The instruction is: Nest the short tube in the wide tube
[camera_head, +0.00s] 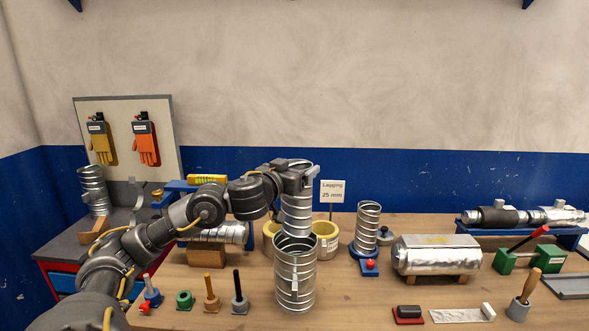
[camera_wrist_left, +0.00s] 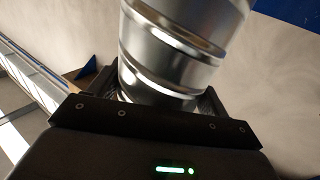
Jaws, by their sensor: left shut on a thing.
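The wide tube (camera_head: 295,275) is a ribbed silver spiral duct standing upright on the bench, its open top facing up. My left gripper (camera_head: 297,172) is above it and shut on the short tube (camera_head: 297,212), a narrower ribbed silver duct held roughly upright. The short tube's lower end meets the wide tube's rim in the head view; I cannot tell whether it is inside the mouth or just behind it. In the left wrist view the short tube (camera_wrist_left: 175,55) sits between the fingers (camera_wrist_left: 160,98). My right gripper is not in view.
Yellow tape rolls (camera_head: 325,240) stand close behind the wide tube. Another spiral tube (camera_head: 367,228) stands on a blue base to the right, beside a foil-wrapped duct (camera_head: 437,256). Several small handled tools (camera_head: 211,300) stand to the left. Bare bench lies right of the wide tube.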

